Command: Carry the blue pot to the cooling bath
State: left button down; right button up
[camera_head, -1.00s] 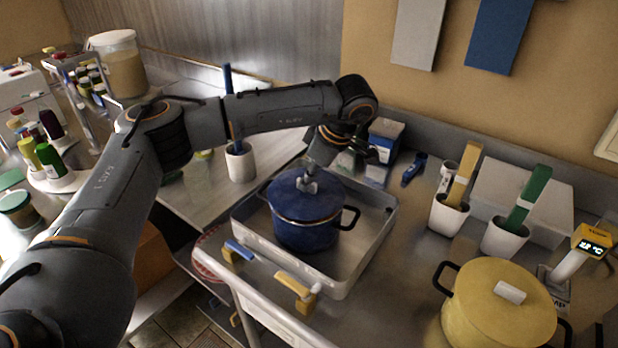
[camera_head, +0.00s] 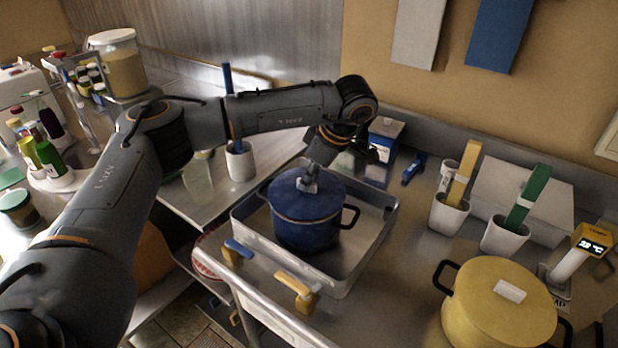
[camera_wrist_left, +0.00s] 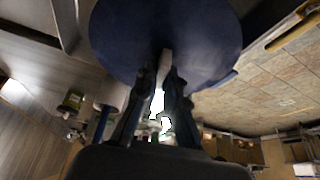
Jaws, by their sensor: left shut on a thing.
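The blue pot (camera_head: 305,224), with a blue lid and black side handles, is upright inside a shallow grey metal tray (camera_head: 371,253) on the counter. I cannot tell which vessel is the cooling bath. My left gripper (camera_head: 310,177) comes down over the lid from behind and is shut on the lid's knob. In the left wrist view the blue lid (camera_wrist_left: 200,35) fills the top, with the pale knob (camera_wrist_left: 166,60) between the fingers (camera_wrist_left: 161,84). My right gripper is not in view.
A yellow pot (camera_head: 495,312) stands at the right front, near a thermometer (camera_head: 580,252). White cups (camera_head: 449,213) with yellow and green tools stand behind it. A white cup (camera_head: 240,162) with a blue tool is left of the tray. Counter is free right of the tray.

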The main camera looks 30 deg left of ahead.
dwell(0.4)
pick_arm(q)
jog(key=c, duration=0.9)
grip_release()
jog(key=shift+o, duration=0.2)
jog(key=shift+r+p, duration=2.3)
jog(key=shift+r, duration=1.15)
grip_shut()
jog(key=shift+f, duration=0.2)
